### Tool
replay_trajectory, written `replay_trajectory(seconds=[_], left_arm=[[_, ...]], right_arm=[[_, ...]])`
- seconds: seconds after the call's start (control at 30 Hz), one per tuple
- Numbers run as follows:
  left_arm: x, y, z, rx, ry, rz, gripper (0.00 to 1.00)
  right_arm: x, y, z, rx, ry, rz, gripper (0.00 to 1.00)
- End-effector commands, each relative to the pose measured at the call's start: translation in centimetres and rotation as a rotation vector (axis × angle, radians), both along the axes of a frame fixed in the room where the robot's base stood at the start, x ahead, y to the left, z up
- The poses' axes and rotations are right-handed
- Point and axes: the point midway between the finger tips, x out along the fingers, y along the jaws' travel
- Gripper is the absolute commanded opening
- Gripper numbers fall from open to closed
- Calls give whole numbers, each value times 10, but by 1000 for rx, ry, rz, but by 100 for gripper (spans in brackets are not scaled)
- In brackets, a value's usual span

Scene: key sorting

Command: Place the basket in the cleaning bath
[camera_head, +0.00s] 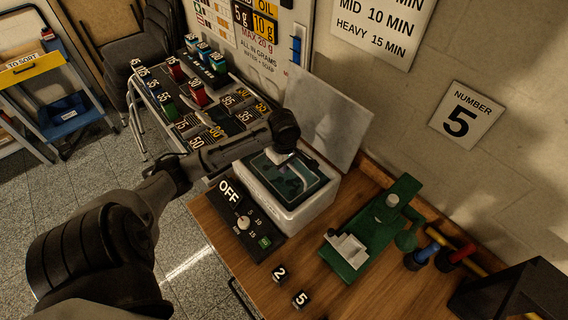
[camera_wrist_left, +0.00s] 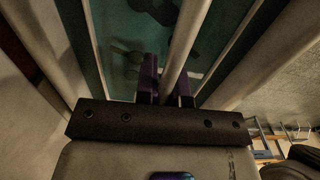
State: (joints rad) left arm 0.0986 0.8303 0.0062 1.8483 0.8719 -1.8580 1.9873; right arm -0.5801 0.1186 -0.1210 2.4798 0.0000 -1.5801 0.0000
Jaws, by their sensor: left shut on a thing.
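The cleaning bath (camera_head: 296,215) is a white open box on the wooden bench, with teal liquid and a few dark shapes inside. My left gripper (camera_head: 284,153) is above the bath opening. In the left wrist view its two purple-dark fingers (camera_wrist_left: 168,88) are shut on a pale bar (camera_wrist_left: 187,40), which looks like the basket's handle. Teal and dark key-like shapes (camera_wrist_left: 128,48) show below the bar. The basket's body is mostly hidden by my gripper and blends with the bath, so its exact depth cannot be told. My right gripper is not in view.
The raised lid (camera_head: 330,112) stands behind the bath. A control box (camera_head: 246,222) reading OFF is in front. A green device (camera_head: 375,235) and number blocks (camera_head: 280,273) sit to the right and front. A rack of numbered items (camera_head: 205,105) is at the left.

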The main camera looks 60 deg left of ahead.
Motion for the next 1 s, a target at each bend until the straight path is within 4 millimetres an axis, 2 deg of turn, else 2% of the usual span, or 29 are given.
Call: replay_trajectory(seconds=[0.27, 0.77, 0.8, 1.0], left_arm=[[0, 0, 0, 0, -1, 0, 0], [0, 0, -12, 0, -1, 0, 0], [0, 0, -12, 0, 0, 0, 14], [0, 0, -12, 0, 0, 0, 33]], right_arm=[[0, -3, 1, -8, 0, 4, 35], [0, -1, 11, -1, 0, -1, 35], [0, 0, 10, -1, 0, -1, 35], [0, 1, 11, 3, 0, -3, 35]])
